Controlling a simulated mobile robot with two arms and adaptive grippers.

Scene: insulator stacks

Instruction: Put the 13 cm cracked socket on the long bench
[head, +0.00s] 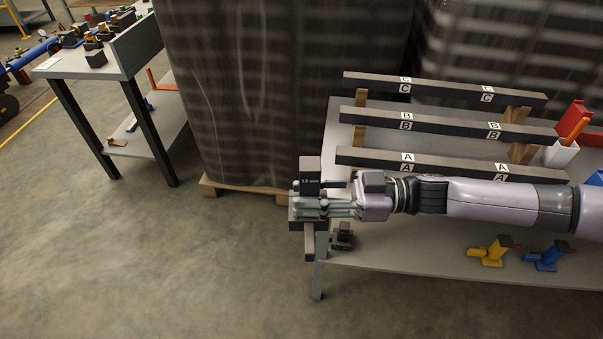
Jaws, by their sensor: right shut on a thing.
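My right gripper (312,206) reaches in from the right and is shut on a dark grey socket (310,170). The socket has a small label whose text is too small to read surely, and parts of it show above and below the fingers. No crack can be made out. It is held in front of the left end of a grey bench (337,115) with dark rails marked A, B and C. I cannot tell whether this is the long bench. My left gripper is not in view.
A wrapped pallet load (280,90) stands behind. Another grey table (85,65) holds several dark parts at the left. The floor at front left is clear.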

